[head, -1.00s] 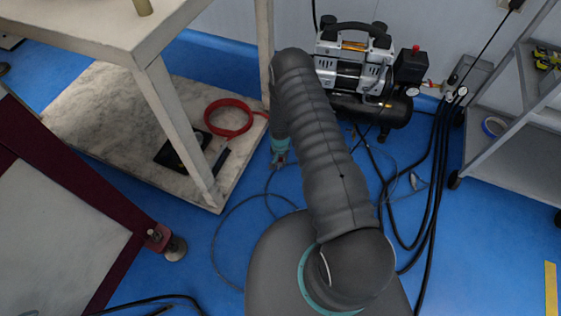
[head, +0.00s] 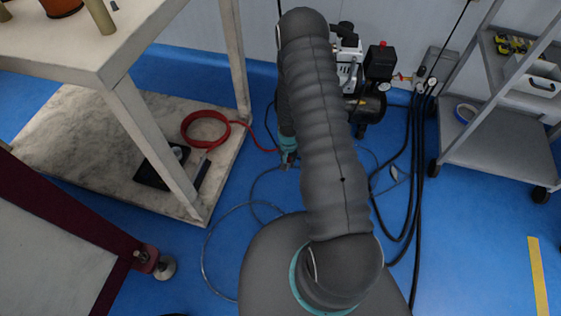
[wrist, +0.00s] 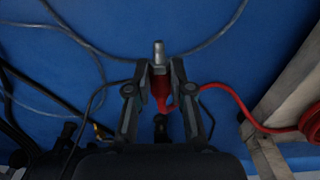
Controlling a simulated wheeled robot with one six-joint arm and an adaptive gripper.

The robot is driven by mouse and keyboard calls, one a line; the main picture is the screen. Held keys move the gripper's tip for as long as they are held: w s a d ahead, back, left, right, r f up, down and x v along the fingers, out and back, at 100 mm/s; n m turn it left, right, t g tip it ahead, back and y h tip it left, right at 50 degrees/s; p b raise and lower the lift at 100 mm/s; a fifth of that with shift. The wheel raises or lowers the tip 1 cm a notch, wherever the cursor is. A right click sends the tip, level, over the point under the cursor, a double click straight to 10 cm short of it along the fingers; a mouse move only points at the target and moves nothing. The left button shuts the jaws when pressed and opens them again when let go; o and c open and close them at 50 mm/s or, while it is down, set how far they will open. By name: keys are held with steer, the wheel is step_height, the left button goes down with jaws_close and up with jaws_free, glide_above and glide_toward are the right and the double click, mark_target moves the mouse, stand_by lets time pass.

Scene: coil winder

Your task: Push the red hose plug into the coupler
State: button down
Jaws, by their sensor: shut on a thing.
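The red hose plug (wrist: 160,88) is between the fingers of my gripper (wrist: 159,76) in the wrist view, with its bare metal tip pointing away from the gripper. My gripper is shut on it. In the head view my gripper (head: 289,159) is low beside my arm, over the blue floor and right of the stone slab. The red hose (head: 259,146) runs from the plug to a coil on the slab. The compressor (head: 379,64) stands behind my arm, which hides much of it. I cannot single out the coupler among its small fittings.
A table (head: 145,130) stands over the stone slab (head: 75,159) at left, its front leg near my gripper. A grey shelf cart (head: 497,140) is at right. Black hoses (head: 415,160) and a thin grey hose (head: 207,240) lie across the floor.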

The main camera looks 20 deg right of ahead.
steer(key=shift+s+d+r, duration=0.1)
stand_by(0.3)
steer(key=w+a+r+n, duration=0.1)
steer(key=w+a+r, duration=0.2)
steer(key=r, duration=1)
steer(key=w+a+r, duration=0.3)
steer(key=r, duration=1)
steer(key=w+a+r+n, duration=0.1)
steer(key=w+a+r, duration=0.1)
steer(key=r, duration=1.1)
steer(key=shift+w+a+r+n, duration=0.3)
steer(key=shift+w+a, duration=0.1)
steer(key=shift+w, duration=0.15)
steer(key=shift+d, duration=0.1)
